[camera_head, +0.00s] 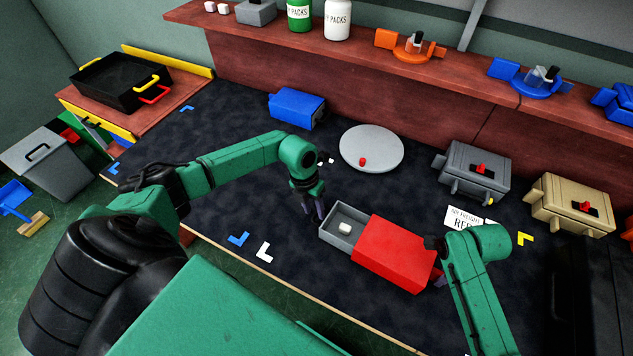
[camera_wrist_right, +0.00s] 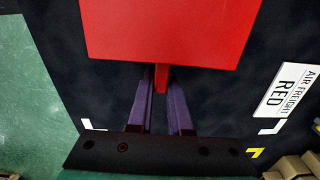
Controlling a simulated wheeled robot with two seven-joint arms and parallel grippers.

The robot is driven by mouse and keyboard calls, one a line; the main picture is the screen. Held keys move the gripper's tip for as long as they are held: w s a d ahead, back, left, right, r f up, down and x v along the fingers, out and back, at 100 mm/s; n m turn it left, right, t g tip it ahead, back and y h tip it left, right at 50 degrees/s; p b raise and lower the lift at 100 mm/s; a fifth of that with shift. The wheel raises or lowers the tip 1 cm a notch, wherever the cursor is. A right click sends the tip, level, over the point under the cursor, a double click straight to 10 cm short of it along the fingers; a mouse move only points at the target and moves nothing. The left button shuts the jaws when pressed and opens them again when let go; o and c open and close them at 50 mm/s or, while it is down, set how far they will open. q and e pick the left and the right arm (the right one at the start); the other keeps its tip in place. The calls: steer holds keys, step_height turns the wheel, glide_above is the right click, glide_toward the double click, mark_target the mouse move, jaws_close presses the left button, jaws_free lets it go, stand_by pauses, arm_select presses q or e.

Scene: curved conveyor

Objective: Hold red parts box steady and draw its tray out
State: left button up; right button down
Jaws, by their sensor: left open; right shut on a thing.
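The red parts box (camera_head: 398,253) lies on the dark mat in the head view, and its red body fills the top of the right wrist view (camera_wrist_right: 170,28). Its grey tray (camera_head: 334,237) sticks out of the left end, with a small pale block (camera_head: 344,229) inside. My left gripper (camera_head: 318,212) is open and empty, pointing down just off the tray's outer left end. My right gripper (camera_wrist_right: 162,80) is shut on a red tab (camera_wrist_right: 161,76) at the box's right end. In the head view, its own wrist mostly hides its fingers.
A white label (camera_head: 466,217) lies behind the box. A round grey plate (camera_head: 372,149) with a red piece stands further back, and grey (camera_head: 474,171) and tan (camera_head: 572,204) fixtures stand to the right. The mat left of the tray is mostly clear, apart from corner marks.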

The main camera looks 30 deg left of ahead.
arm_select(q)
step_height(320, 180, up, 11)
steer(key=a, duration=0.2)
steer(key=shift+r, duration=0.2)
arm_select(e)
steer(key=c, duration=0.8)
jaws_free()
steer(key=shift+o, duration=0.2)
